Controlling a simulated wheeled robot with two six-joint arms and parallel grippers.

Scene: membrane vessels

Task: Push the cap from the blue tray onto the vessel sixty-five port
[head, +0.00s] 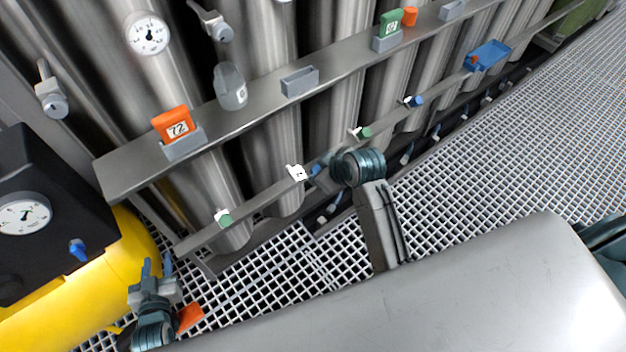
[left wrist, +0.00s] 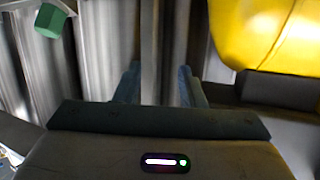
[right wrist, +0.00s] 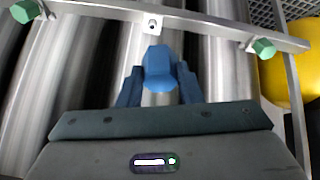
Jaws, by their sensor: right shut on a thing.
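My right gripper (head: 318,172) is shut on a blue cap (right wrist: 158,68), which sits between its fingertips in the right wrist view. Ahead of the cap on the lower rail is a bare port (right wrist: 152,24), and a small gap shows between them there. In the head view this port's white tag (head: 297,172) is just left of the cap; its number is too small to read. The blue tray (head: 493,52) is on the rail at the upper right, with a small red-orange thing in it. My left gripper (head: 156,268) is open and empty at the lower left.
Neighbouring ports carry green caps (head: 225,220) (head: 366,132) and a blue cap (head: 416,101). An orange 72 tag (head: 172,124) stands on the upper shelf. A yellow tank (head: 60,300) with a black gauge box is near my left gripper. The grating is clear at the right.

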